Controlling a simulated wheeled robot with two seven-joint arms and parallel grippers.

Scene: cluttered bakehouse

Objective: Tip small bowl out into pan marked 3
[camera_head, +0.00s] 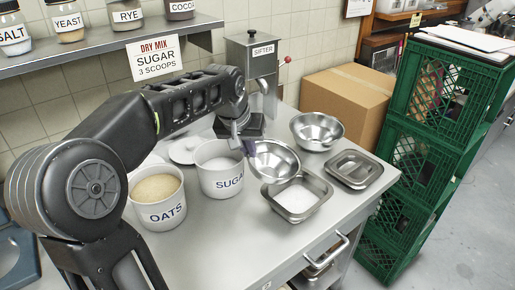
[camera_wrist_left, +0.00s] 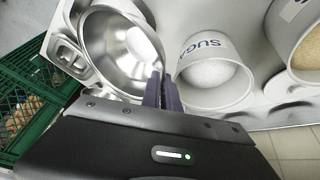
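A shiny steel bowl (camera_head: 275,161) is tilted beside the sugar tub, its open side toward the front right. It fills much of the left wrist view (camera_wrist_left: 105,62), where a white patch shows inside it. My left gripper (camera_head: 249,147) is shut on the bowl's rim; its dark fingers (camera_wrist_left: 163,92) meet at the rim in the left wrist view. A square steel pan (camera_head: 318,205) holding white powder stands just in front of the bowl. Another square pan (camera_head: 354,169) stands behind it to the right. I cannot read a number on either pan. My right gripper is out of view.
A white tub of sugar (camera_head: 221,183) and a tub of oats (camera_head: 160,214) stand left of the bowl. Another steel bowl (camera_head: 316,131) and a sifter (camera_head: 251,60) are behind. A cardboard box (camera_head: 345,105) and green crates (camera_head: 425,140) are at right.

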